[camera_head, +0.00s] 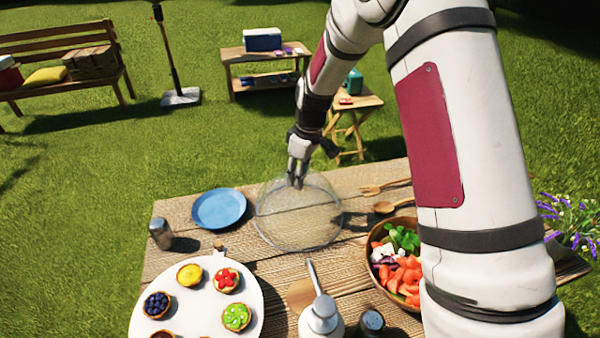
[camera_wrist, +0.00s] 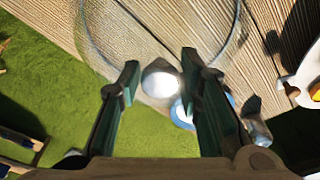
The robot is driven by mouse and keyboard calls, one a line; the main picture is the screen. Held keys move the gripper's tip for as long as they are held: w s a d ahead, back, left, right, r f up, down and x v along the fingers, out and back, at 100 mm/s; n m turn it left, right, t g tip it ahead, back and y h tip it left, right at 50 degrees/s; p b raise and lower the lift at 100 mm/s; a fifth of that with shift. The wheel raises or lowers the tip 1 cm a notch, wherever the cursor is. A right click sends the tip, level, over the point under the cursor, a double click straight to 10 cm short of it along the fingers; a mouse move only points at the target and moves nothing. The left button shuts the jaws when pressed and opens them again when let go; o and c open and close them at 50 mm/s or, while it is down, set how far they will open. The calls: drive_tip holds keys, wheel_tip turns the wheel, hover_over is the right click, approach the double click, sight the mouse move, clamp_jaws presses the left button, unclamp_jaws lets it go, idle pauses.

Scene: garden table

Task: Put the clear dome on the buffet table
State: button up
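The clear dome (camera_head: 298,225) is a see-through cover near the back edge of the wooden buffet table (camera_head: 365,178), right of the blue plate. I cannot tell whether its rim rests on the boards. My gripper (camera_head: 297,182) is at the top of the dome, pointing down. In the wrist view, my gripper's fingers (camera_wrist: 160,72) stand apart, with the dome's shiny round knob (camera_wrist: 160,80) between or just beyond the tips. A narrow gap shows beside the knob, so the fingers look open. The dome's curved rim (camera_wrist: 240,30) also shows there.
The blue plate (camera_head: 219,209), a shaker (camera_head: 160,234) and a white board (camera_head: 203,310) with tarts are left of the dome. A salad bowl (camera_head: 378,232) and wooden utensils (camera_head: 386,207) are right. A pump bottle (camera_head: 321,318) stands in front.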

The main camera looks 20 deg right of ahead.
drive_tip(key=shift+o, duration=0.4)
drive_tip(key=shift+r, duration=0.25)
wheel_tip(320, 180, up, 12)
drive_tip(key=s+d+b, duration=0.1)
drive_tip(key=s+r+m+t, duration=0.2)
drive_tip(key=s+r+m, duration=0.2)
drive_tip(key=s+r, duration=0.85)
drive_tip(key=s+d+f+m+t+h, duration=0.1)
drive_tip(key=s+m, duration=0.4)
drive_tip(key=s, duration=1.4)
drive_tip(key=shift+s+d+f+t, duration=0.2)
drive_tip(key=shift+d+f+t, duration=0.2)
drive_tip(key=shift+d, duration=0.1)
